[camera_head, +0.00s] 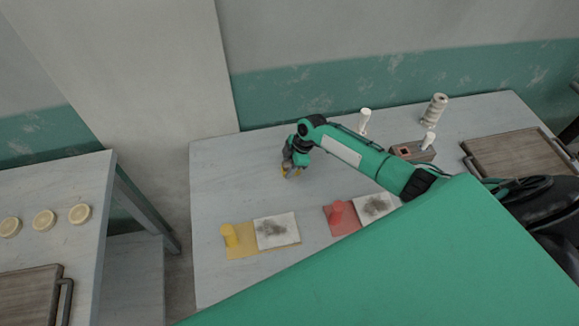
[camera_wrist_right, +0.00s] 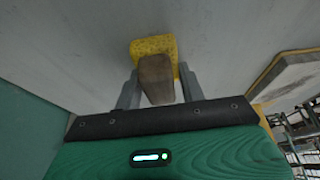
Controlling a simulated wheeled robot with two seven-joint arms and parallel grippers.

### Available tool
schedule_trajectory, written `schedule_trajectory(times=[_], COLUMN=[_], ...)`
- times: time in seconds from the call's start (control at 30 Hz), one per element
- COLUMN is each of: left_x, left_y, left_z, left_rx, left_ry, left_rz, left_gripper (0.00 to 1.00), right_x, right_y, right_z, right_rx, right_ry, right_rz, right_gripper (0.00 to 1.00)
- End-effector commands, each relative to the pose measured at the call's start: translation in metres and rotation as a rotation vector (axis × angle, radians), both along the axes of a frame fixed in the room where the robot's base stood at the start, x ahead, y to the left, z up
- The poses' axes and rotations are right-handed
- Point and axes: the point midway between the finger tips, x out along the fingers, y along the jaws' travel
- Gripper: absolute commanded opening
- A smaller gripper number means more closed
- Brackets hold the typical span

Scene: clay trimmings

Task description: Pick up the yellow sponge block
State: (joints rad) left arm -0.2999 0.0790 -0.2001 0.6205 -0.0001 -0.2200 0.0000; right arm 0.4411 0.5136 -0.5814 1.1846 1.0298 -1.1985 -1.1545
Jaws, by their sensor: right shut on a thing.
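The yellow sponge block (camera_wrist_right: 152,46) shows at the top of the right wrist view. A brown grip-like piece (camera_wrist_right: 156,80) stands out from it towards the camera, between my fingers. My right gripper (camera_head: 292,168) is at the back left part of the table, pointing down, and it is shut on the sponge block by this brown piece. In the head view only small yellow bits of the sponge (camera_head: 284,173) show under the gripper, and the rest is hidden. I cannot tell whether the sponge touches the table. My left gripper is not in view.
A yellow board (camera_head: 240,253) and a red board (camera_head: 345,227), each beside a smudged white tile, lie in front. White posts, a grey stacked piece (camera_head: 434,108), a wooden block (camera_head: 408,150) and a tray (camera_head: 515,153) stand right. The left table (camera_head: 85,180) holds round pale discs.

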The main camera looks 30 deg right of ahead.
Motion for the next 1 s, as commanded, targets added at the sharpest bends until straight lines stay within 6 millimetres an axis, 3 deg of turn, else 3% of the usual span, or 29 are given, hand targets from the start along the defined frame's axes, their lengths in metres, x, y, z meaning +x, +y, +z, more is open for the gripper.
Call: schedule_trajectory(times=[0.17,0.37,0.8,1.0], left_x=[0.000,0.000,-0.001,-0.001], left_y=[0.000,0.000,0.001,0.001], left_z=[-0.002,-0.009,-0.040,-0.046], left_rx=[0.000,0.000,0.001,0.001], left_ry=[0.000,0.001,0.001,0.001], left_rz=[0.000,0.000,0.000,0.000], left_gripper=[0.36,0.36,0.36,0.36], right_x=[0.001,0.001,0.001,0.001], right_y=[-0.001,-0.001,0.000,-0.001], right_z=[0.007,0.031,0.150,0.185], right_rx=[0.000,-0.001,-0.001,-0.001], right_ry=[-0.002,-0.005,-0.006,-0.004], right_rz=[0.000,0.001,0.002,-0.001], right_gripper=[0.17,0.17,0.17,0.17])
